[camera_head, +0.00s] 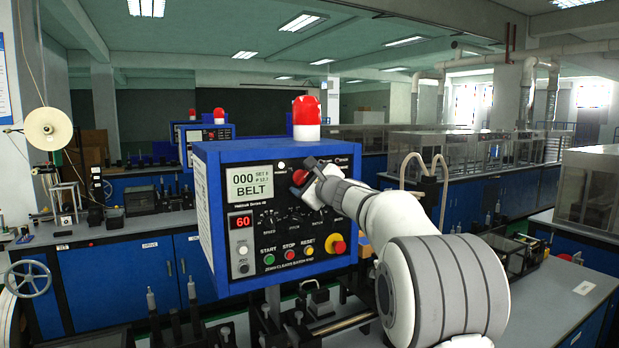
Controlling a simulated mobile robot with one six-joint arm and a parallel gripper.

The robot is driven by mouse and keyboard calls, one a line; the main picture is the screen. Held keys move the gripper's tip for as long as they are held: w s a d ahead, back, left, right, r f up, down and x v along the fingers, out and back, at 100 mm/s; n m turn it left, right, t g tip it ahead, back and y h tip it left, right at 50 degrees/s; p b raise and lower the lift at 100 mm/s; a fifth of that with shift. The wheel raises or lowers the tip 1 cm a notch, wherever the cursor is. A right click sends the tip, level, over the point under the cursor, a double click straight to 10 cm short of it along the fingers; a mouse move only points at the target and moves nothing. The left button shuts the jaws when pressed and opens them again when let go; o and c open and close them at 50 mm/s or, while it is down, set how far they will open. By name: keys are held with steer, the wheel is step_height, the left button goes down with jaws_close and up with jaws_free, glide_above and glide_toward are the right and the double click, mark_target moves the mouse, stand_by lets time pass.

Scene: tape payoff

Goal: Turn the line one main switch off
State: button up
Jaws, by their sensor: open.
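A blue control box (203,225) with a black front panel stands in the middle of the head view. Its display (250,185) reads "000" and "BELT", and a red readout (240,221) shows 60. A red round knob (300,177), which looks like the main switch, sits at the panel's upper right, partly covered by my gripper. My gripper (309,174) is at this knob with its dark fingers open, seemingly one on either side. Whether they touch it is hidden, and the knob's setting cannot be read.
Below are green START (269,259), red STOP (291,255) and yellow RESET (308,251) buttons, with a red mushroom button (338,245) at lower right. A red beacon (306,112) stands on the box. Fixtures (318,298) crowd the bench below. My arm fills the right foreground.

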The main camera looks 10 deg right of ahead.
steer(key=shift+c, duration=0.4)
steer(key=c, duration=0.9)
steer(key=shift+d, duration=0.1)
